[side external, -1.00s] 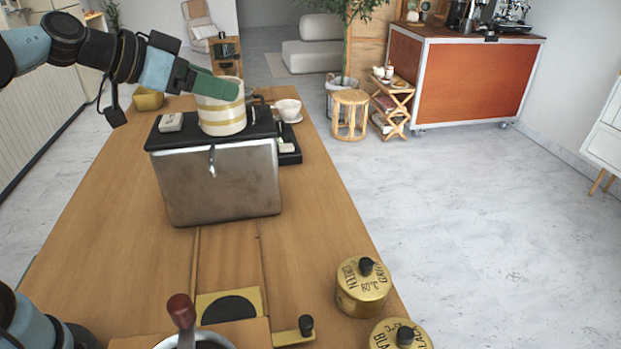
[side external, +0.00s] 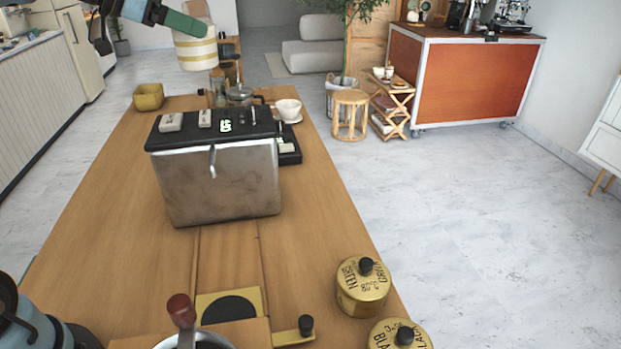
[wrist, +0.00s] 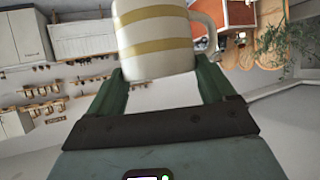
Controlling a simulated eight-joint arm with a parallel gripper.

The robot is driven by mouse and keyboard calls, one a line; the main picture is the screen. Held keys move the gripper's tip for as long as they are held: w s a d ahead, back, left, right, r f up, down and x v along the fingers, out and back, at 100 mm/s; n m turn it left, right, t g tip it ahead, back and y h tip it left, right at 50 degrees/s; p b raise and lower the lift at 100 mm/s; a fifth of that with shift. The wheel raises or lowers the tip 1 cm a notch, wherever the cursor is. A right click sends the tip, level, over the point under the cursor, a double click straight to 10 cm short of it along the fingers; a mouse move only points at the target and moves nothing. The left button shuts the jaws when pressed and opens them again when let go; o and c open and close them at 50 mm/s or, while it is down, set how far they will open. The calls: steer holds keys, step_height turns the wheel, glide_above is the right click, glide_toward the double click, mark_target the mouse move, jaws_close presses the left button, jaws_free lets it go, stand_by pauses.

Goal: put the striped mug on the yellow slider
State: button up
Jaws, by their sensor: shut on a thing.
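The striped mug (side external: 196,54), cream with yellow bands, hangs in the air above the far end of the wooden table. My gripper (side external: 188,22) is shut on it near its top. In the wrist view the mug (wrist: 155,40) sits between the two green fingers, its handle to the right. A yellow plate with a black round pad (side external: 247,306), which looks like the yellow slider, lies at the near end of the table along a wooden track. Nothing stands on the pad. The mug is far from it, beyond the metal box.
A metal box with a black top (side external: 217,185) stands mid-table between mug and plate. Behind it are a yellow bowl (side external: 148,97), a glass pot (side external: 240,92) and a white cup (side external: 288,109). Gold canisters (side external: 362,286) and a red-knobbed handle (side external: 181,310) stand near the front.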

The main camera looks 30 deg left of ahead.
steer(key=w+a+f+m+h, duration=0.1)
steer(key=a, duration=1.1)
steer(key=shift+f, duration=0.35)
step_height(320, 180, down, 29)
steer(key=shift+f, duration=0.1)
steer(key=o, duration=1.3)
steer(key=shift+f, duration=0.15)
steer(key=v, duration=1.1)
steer(key=shift+a+r, duration=0.15)
steer(key=shift+r, duration=0.15)
steer(key=shift+s+a+r, duration=0.15)
steer(key=shift+s+r, duration=0.1)
steer(key=shift+s, duration=0.1)
steer(key=c, duration=0.3)
